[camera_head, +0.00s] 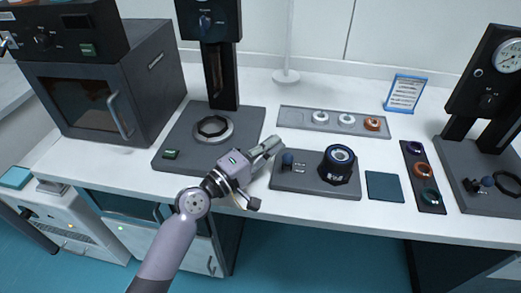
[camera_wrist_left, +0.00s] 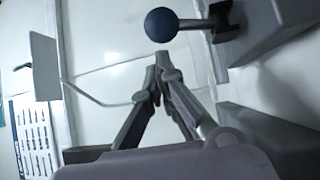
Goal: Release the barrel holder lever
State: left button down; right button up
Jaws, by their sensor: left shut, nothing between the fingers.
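The barrel holder is a dark grey base plate (camera_head: 310,187) on the table, with a black barrel (camera_head: 338,165) with a blue ring standing at its right. Its lever has a blue ball knob (camera_head: 288,159) at the left end of the plate. The knob (camera_wrist_left: 161,25) also shows large in the left wrist view, on a short dark arm. My left gripper (camera_head: 273,143) is just left of the knob and looks apart from it. In the left wrist view its fingertips (camera_wrist_left: 160,60) are together with nothing between them, below the knob. My right gripper is not seen.
A press stand (camera_head: 167,138) with a ring stands to the left, behind my arm. A tray (camera_head: 290,120) with several rings lies behind the holder. A dark green mat (camera_head: 385,187) and a strip of colored rings (camera_head: 409,155) lie to its right.

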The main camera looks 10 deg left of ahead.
pick_arm(q)
jog(key=v, duration=1.1)
jog(key=shift+s+a, duration=0.25)
jog(key=shift+s, duration=0.05)
jog(key=shift+f, duration=0.1)
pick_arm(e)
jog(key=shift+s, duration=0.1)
